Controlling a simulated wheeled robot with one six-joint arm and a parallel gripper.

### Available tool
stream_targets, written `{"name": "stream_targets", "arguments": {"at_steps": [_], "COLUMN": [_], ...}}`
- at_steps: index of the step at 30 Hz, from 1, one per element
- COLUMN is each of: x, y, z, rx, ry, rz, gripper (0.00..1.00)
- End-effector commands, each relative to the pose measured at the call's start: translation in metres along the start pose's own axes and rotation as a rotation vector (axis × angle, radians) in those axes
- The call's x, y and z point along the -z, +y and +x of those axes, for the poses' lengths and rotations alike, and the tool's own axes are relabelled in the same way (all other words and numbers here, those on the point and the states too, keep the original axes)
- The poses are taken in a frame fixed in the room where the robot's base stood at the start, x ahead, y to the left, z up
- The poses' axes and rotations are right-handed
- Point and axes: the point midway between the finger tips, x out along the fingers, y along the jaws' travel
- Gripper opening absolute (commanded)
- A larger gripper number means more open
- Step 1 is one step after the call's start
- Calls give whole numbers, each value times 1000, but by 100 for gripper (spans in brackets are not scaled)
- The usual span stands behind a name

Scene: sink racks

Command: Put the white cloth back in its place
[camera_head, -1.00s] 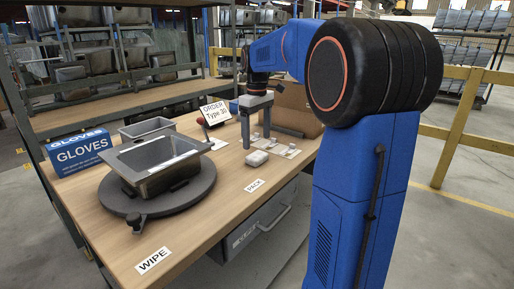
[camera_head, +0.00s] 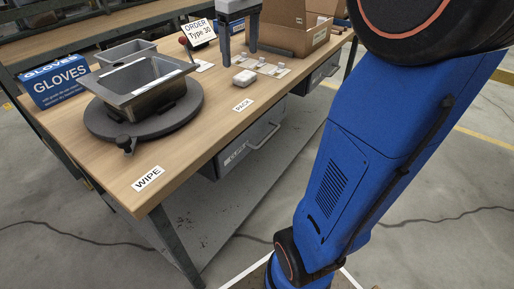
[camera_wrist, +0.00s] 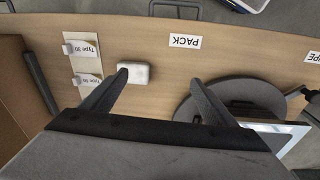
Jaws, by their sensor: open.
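A small white block-like item (camera_head: 244,77), which looks like the folded white cloth, lies on the wooden table just behind the PACK label (camera_head: 243,105). It also shows in the wrist view (camera_wrist: 135,73), close to the left fingertip. My gripper (camera_head: 238,54) is open, pointing down above the table beside the white item. In the wrist view its two fingers (camera_wrist: 160,78) are spread with bare table between them, and nothing is held. The WIPE label (camera_head: 148,178) is at the table's front left corner, with bare wood around it.
A metal sink (camera_head: 145,82) sits on a dark round turntable (camera_head: 108,127). A blue gloves box (camera_head: 56,87) stands at left. Type cards with small parts (camera_head: 268,67) lie behind the white item, and a cardboard box (camera_head: 300,32) stands at back right. A drawer (camera_head: 245,147) hangs under the table.

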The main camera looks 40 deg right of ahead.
Motion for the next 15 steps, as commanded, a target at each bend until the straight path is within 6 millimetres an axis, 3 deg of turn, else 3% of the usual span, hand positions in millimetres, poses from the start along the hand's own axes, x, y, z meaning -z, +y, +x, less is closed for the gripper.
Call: {"name": "stream_targets", "arguments": {"at_steps": [3, 15], "x": [-28, -122], "y": [-31, -114], "z": [8, 62], "rx": [-16, -42], "ry": [39, 181], "rz": [31, 150], "gripper": [80, 80]}}
